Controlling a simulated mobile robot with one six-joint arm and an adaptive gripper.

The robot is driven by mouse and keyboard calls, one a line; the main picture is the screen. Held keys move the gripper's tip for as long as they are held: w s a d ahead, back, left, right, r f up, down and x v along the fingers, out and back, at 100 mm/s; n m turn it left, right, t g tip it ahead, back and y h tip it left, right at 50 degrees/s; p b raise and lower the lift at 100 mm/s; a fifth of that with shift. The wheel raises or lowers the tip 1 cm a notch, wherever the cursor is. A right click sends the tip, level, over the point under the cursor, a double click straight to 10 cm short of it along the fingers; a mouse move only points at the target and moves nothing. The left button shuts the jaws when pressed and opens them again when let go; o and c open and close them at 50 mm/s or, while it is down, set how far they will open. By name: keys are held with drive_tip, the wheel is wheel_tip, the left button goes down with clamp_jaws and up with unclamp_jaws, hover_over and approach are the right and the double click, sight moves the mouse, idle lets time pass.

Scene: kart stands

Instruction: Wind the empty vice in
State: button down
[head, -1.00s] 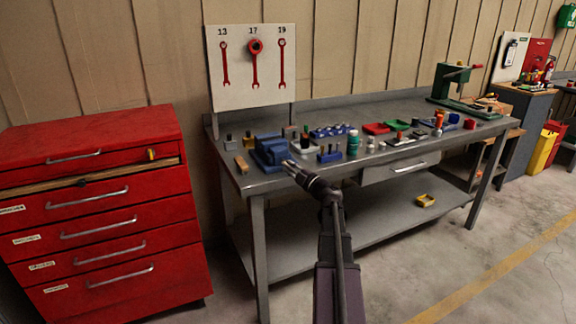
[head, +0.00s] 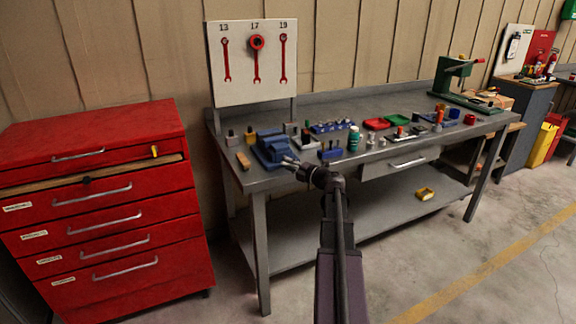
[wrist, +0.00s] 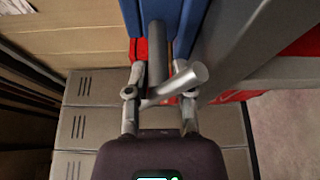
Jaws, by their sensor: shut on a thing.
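The blue vice (head: 270,146) sits at the left front corner of the grey workbench (head: 345,158). In the wrist view its blue body (wrist: 183,22) is at the top, with the grey screw (wrist: 157,55) coming out toward me. A slanted grey handle bar (wrist: 182,84) crosses the end of the screw. My gripper (head: 293,163) is at the front of the vice. In the wrist view my gripper (wrist: 159,95) has a finger on each side of the handle bar and is shut on it. The vice's jaw gap is too small to make out.
Small blocks and a teal bottle (head: 354,139) stand right of the vice. A yellow-brown block (head: 243,161) lies left of it. A red drawer cabinet (head: 100,220) stands left of the bench. A tool board (head: 255,62) rises behind.

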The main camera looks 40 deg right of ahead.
drive_tip(key=shift+s+d, duration=0.1)
drive_tip(key=shift+d, duration=0.05)
drive_tip(key=c, duration=0.6)
unclamp_jaws()
drive_tip(key=shift+s, duration=0.15)
drive_tip(key=shift+s+d, duration=0.15)
drive_tip(key=shift+s, duration=1.05)
drive_tip(key=shift+s+d, duration=0.2)
drive_tip(key=shift+s, duration=1)
drive_tip(key=shift+s+d, duration=0.15)
drive_tip(key=shift+s, duration=1.05)
